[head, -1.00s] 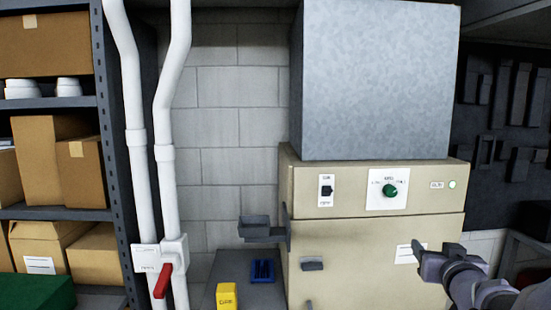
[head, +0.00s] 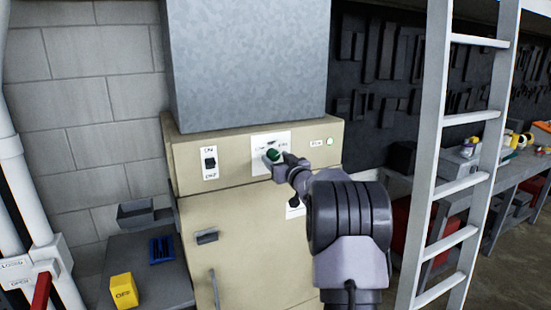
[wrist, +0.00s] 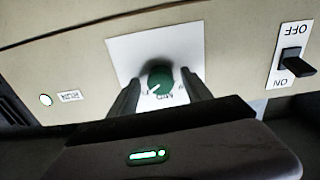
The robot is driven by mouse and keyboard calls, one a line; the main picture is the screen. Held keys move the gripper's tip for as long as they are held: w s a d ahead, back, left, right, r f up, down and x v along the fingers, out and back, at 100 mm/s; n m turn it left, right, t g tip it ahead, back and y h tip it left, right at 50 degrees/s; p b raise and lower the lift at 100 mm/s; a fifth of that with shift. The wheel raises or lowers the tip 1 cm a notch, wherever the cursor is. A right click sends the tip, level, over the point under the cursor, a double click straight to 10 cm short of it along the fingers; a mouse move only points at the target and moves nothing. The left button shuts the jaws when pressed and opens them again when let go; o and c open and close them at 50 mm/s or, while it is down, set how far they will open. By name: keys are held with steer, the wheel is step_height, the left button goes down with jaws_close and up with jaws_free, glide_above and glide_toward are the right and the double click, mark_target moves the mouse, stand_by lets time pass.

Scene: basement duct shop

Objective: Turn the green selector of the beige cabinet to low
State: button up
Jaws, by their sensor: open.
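The beige cabinet (head: 240,250) stands ahead with a control strip along its top. Its green selector (head: 273,155) sits on a white plate (head: 284,139); in the head view my gripper partly covers it. In the wrist view, which shows the panel upside down, the green selector (wrist: 160,78) has a pale mark at its lower left. My gripper (wrist: 160,92) is open, one finger on each side of the selector. I cannot tell whether either finger touches it. The plate's lettering is too small or hidden to read.
An ON/OFF switch (head: 209,162) is on the panel left of the selector, and a lit indicator (head: 329,141) is to its right. A grey ladder (head: 455,185) stands at the right. A yellow block (head: 123,290) and a blue tray (head: 161,250) lie at the lower left.

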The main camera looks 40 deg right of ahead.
steer(key=shift+w, duration=0.3)
jaws_close()
